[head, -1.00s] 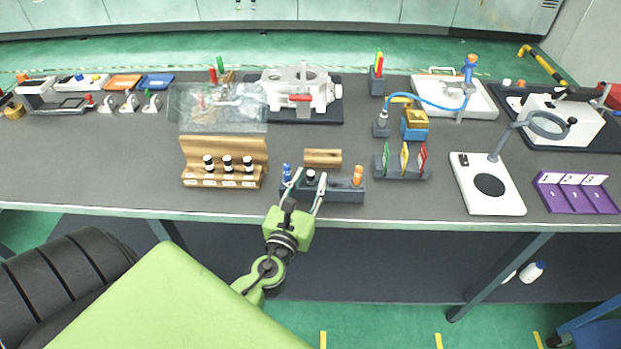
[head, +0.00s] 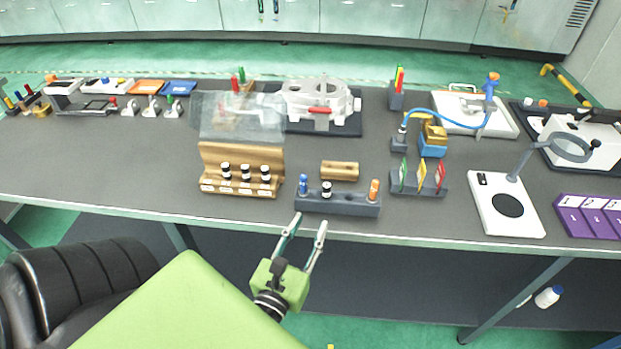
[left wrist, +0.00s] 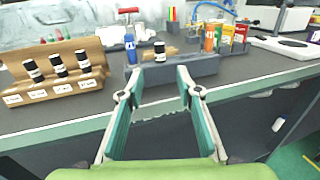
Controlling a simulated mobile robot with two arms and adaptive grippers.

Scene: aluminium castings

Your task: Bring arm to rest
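My left gripper (head: 305,227) is open and empty, in front of the table's front edge in the head view. Its two fingers stand apart with nothing between them, as the left wrist view (left wrist: 158,85) also shows. The grey holder block (head: 337,203) lies just beyond the fingertips, apart from them. It carries a blue-topped piece (head: 303,183), a black-and-white piece (head: 326,189) and an orange piece (head: 374,188). My right gripper is not in view.
A wooden rack (head: 240,157) with black-capped vials stands left of the holder, and a wooden block (head: 340,170) lies behind it. A card stand (head: 418,183) and a white stand base (head: 505,204) are to the right. The table edge (head: 400,234) runs close to my gripper.

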